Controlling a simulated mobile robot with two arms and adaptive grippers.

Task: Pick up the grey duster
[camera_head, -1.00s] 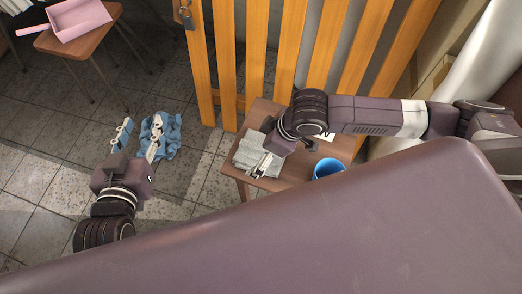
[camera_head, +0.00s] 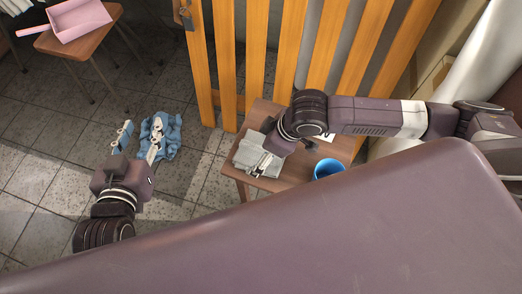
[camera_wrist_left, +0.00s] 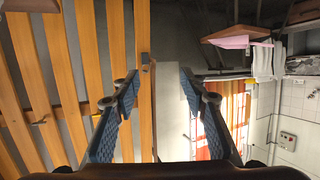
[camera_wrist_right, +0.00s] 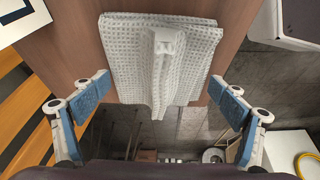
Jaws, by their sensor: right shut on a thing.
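The grey duster (camera_head: 246,153) is a folded, waffle-textured cloth on the small wooden table (camera_head: 286,183). In the right wrist view the duster (camera_wrist_right: 125,50) has a raised fold down its middle. My right gripper (camera_wrist_right: 160,88) is shut on the duster, with its blue-padded fingertips at the cloth's left and right edges. In the head view my right arm reaches over the table from the right and partly covers the duster. My left gripper (camera_head: 140,140) is open and empty, with its fingers wide apart in the left wrist view (camera_wrist_left: 158,85).
A slatted wooden gate (camera_head: 262,60) rises behind the table. A pink dustpan (camera_head: 80,20) is on a stool.

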